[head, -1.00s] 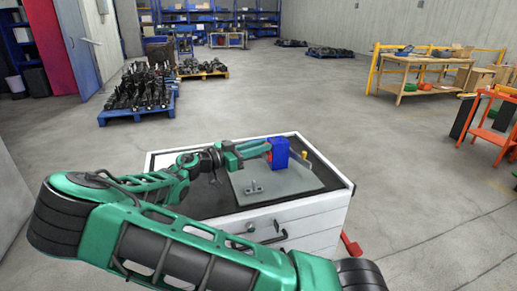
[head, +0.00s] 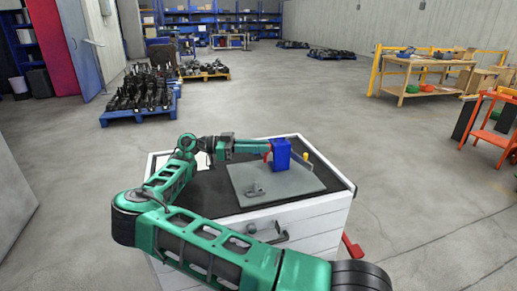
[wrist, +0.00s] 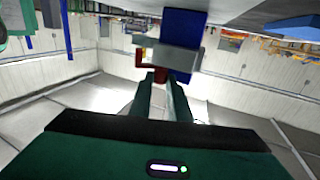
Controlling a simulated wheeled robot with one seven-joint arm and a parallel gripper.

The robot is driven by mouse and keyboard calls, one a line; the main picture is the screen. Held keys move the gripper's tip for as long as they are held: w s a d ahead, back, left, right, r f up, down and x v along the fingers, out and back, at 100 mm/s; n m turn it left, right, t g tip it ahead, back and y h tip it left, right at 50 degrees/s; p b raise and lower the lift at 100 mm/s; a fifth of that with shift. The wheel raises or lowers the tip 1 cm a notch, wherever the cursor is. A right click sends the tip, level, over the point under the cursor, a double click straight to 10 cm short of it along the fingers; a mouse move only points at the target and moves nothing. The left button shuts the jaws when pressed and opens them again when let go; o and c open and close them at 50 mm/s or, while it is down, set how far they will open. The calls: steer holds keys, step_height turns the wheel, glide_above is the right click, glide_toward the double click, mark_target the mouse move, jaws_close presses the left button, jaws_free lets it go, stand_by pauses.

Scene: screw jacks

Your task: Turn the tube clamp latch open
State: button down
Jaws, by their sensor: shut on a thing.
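The tube clamp stands on a grey plate (head: 290,187) on top of the cabinet. It has an upright blue block (head: 282,154) with a small red latch (head: 267,156) on its left side. My gripper (head: 265,147) reaches in from the left and is shut at the red latch. In the wrist view, my fingertips (wrist: 165,77) meet the red latch (wrist: 141,54), beside a grey piece (wrist: 168,60) and the blue block (wrist: 184,25). The fingers partly hide the latch, so its exact angle is hard to tell.
The white cabinet (head: 300,216) has a dark top, partly bare. Open floor surrounds it; a loaded blue pallet (head: 140,117) stands behind left.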

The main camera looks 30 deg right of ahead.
steer(key=shift+w+r+m+g+y, duration=0.1)
steer(key=shift+w+m+g+y, duration=0.15)
steer(key=shift+m+g+y, duration=0.05)
stand_by(0.5)
steer(key=c, duration=1.7)
jaws_free()
steer(key=shift+o, duration=0.2)
steer(key=shift+s+a+n+t+h, duration=0.1)
steer(key=shift+s+n+t+h, duration=0.2)
steer(key=shift+n+t+h, duration=0.3)
